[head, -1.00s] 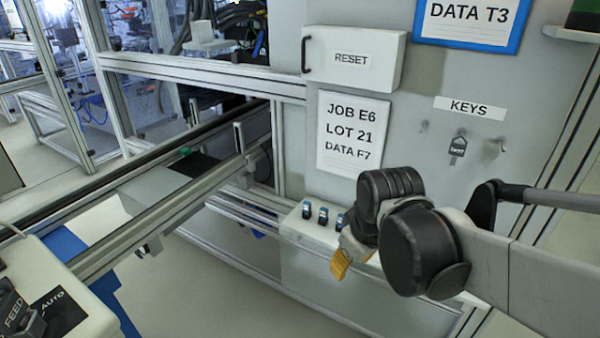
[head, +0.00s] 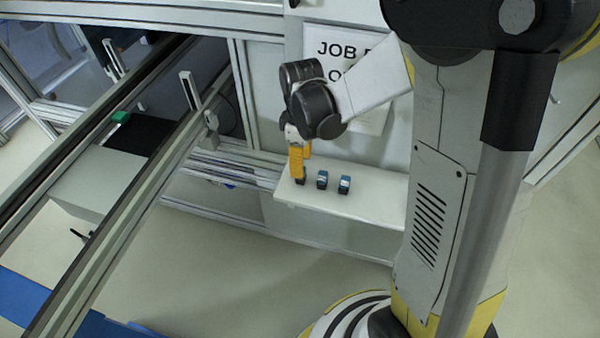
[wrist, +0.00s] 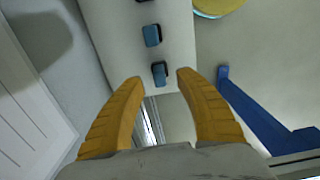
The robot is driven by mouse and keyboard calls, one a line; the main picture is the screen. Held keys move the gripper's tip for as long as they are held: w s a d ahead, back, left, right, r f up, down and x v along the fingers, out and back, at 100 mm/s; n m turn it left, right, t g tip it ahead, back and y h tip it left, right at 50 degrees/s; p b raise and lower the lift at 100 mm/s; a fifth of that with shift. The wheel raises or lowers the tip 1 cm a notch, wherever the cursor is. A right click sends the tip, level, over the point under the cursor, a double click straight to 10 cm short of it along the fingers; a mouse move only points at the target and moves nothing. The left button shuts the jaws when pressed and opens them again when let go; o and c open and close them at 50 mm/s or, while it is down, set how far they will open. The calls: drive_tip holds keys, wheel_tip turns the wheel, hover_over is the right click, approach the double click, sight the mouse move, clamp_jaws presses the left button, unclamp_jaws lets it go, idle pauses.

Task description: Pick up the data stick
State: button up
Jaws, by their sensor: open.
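Three small blue-and-black sticks stand in a row on a white shelf (head: 372,204): the left stick (head: 301,178), the middle stick (head: 322,180) and the right stick (head: 344,184). Any markings on them are too small to read. My gripper (head: 298,178), with yellow fingers, is open and points down at the left stick, partly hiding it. In the wrist view the nearest stick (wrist: 159,74) lies between the open fingertips (wrist: 158,76); contact cannot be told. Another stick (wrist: 152,36) is farther along, and the third is cut by the top edge.
A sheet (head: 318,46) reading "JOB" hangs behind the shelf, partly hidden by my arm. A conveyor rail (head: 130,220) runs along the left, with a metal frame beside the shelf. Open floor lies in front.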

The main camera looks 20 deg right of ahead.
wheel_tip(320, 180, down, 3)
drive_tip(key=shift+r+b, duration=0.1)
drive_tip(key=shift+b, duration=0.3)
clamp_jaws()
drive_tip(key=shift+r, duration=0.1)
